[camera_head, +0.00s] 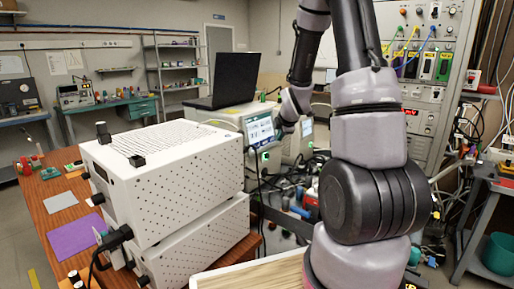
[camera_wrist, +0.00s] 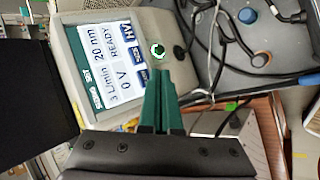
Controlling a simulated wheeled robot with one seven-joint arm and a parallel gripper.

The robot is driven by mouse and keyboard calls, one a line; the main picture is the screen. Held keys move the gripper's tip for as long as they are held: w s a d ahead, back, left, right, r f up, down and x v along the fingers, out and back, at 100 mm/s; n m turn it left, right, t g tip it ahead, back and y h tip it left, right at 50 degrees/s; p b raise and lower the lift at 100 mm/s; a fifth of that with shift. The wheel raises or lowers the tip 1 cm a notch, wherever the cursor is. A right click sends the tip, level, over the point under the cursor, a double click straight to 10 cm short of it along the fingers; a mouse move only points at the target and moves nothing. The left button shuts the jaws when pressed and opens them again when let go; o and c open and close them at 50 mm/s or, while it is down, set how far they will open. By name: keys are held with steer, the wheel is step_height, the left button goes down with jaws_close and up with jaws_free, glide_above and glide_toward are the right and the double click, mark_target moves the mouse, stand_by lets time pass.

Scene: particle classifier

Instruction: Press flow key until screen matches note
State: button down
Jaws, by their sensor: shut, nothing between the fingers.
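The particle classifier's lit screen (camera_head: 261,130) stands at the middle of the head view, partly beside my arm. In the wrist view the screen (camera_wrist: 105,62) appears turned on its side and reads 20 nm, 3 L/min, 0 V and READY, with blue and green labelled keys along its edges. Which key is the flow key is too small to tell. My gripper (camera_wrist: 160,75) has green fingers, shut and empty, with the tips overlapping the panel area to the right of the screen. Contact with a key cannot be told. I cannot make out the note.
A green-ringed port (camera_wrist: 157,50) and a dark knob (camera_wrist: 179,52) sit on the panel near my fingertips. Cables (camera_wrist: 222,45) run at the right. White perforated boxes (camera_head: 165,180) are stacked at the left front, and a black laptop (camera_head: 228,80) stands above the instruments.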

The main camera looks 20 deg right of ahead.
mark_target(258, 147)
steer(key=f+n, duration=0.1)
steer(key=w+f+n, duration=0.1)
steer(key=f, duration=0.1)
steer(key=d+f, duration=0.1)
steer(key=shift+w+f+n, duration=0.25)
steer(key=shift+n, duration=0.15)
steer(key=shift+w+a+f, duration=0.35)
steer(key=shift+w+a, duration=0.45)
steer(key=shift+w, duration=0.4)
steer(key=shift+w+a+f, duration=0.4)
steer(key=shift+w+a, duration=0.4)
steer(key=shift+w, duration=0.35)
steer(key=shift+w+a+f, duration=0.35)
steer(key=shift+w+a, duration=0.45)
steer(key=shift+w, duration=0.4)
steer(key=shift+w+a, duration=0.1)
steer(key=shift+w+a, duration=0.15)
steer(key=shift+w, duration=0.1)
steer(key=shift+w+a+f, duration=0.3)
steer(key=shift+w+a, duration=0.15)
steer(key=shift+w, duration=0.25)
stand_by(0.3)
steer(key=shift+s, duration=0.1)
steer(key=shift+s+d+r, duration=0.2)
steer(key=shift+s+d, duration=0.15)
steer(key=shift+s, duration=0.15)
steer(key=shift+s+d+r, duration=0.15)
steer(key=shift+s+d, duration=0.15)
steer(key=shift+s, duration=0.15)
